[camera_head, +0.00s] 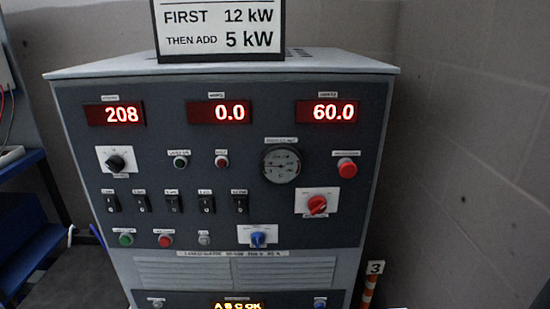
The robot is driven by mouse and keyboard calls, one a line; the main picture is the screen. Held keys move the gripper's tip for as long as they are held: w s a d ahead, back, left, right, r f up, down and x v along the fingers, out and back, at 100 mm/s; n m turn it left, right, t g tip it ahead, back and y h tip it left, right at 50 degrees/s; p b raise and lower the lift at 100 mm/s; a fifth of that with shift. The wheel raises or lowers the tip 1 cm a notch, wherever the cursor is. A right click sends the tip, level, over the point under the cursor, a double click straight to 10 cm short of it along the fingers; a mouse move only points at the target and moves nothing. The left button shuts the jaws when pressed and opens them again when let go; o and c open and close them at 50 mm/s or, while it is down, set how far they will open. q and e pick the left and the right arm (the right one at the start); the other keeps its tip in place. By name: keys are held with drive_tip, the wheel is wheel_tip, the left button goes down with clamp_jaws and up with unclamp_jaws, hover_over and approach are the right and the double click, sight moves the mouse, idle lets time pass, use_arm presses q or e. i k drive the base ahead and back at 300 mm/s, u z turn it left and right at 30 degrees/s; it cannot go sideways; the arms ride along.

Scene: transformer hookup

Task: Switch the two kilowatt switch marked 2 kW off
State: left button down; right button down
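A row of several black rocker switches runs across the left middle of a grey load-bank panel (300,240). From left they include a first switch (112,203), a second (142,203), a third (174,204), a fourth (206,204) and a fifth (240,204). Each has a small white label above it. The labels are too small to read surely, so I cannot tell which one is marked 2 kW. Their on or off positions are also unclear. Neither of my grippers is in view, and nothing covers the switches.
Red displays read 208 (116,114), 0.0 (219,112) and 60.0 (327,112). A red rotary knob (317,204), a blue knob (258,239) and a round gauge (282,165) are on the right half. A sign (220,30) stands on top. A wall is close at right.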

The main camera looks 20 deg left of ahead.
sight(109, 202)
drive_tip(key=u, duration=1.05)
drive_tip(key=k, duration=1.25)
drive_tip(key=u, duration=0.55)
drive_tip(key=i, duration=0.95)
drive_tip(key=u, duration=0.65)
drive_tip(key=i, duration=0.5)
